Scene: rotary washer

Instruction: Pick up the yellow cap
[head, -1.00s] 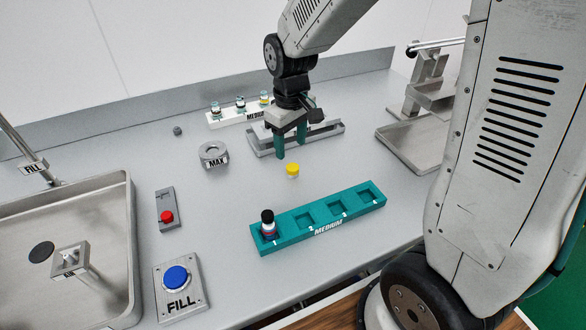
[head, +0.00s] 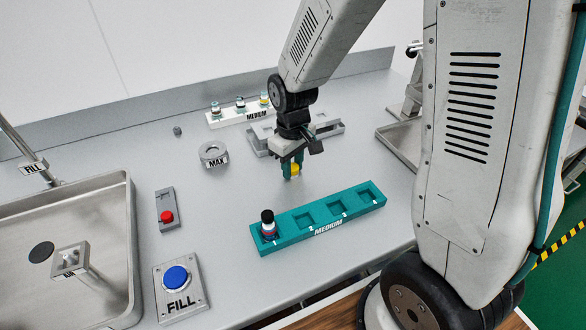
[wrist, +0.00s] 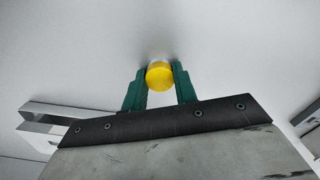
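The yellow cap (head: 295,169) is between the green fingertips of my gripper (head: 293,173), over the bench top in front of the grey fixture. In the wrist view the cap (wrist: 159,76) shows as a round yellow disc, with a finger against each side and no clear gap. My gripper (wrist: 160,78) looks shut on it. In the head view the fingers partly hide the cap. I cannot tell whether the cap touches the bench.
A teal rack (head: 290,229) with one black-capped vial (head: 268,223) in slot 1 stands in front. A white rack (head: 229,118) with several vials is behind. A grey MAX ring (head: 213,153), a sink (head: 115,275) and the blue FILL button (head: 176,277) are at left.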

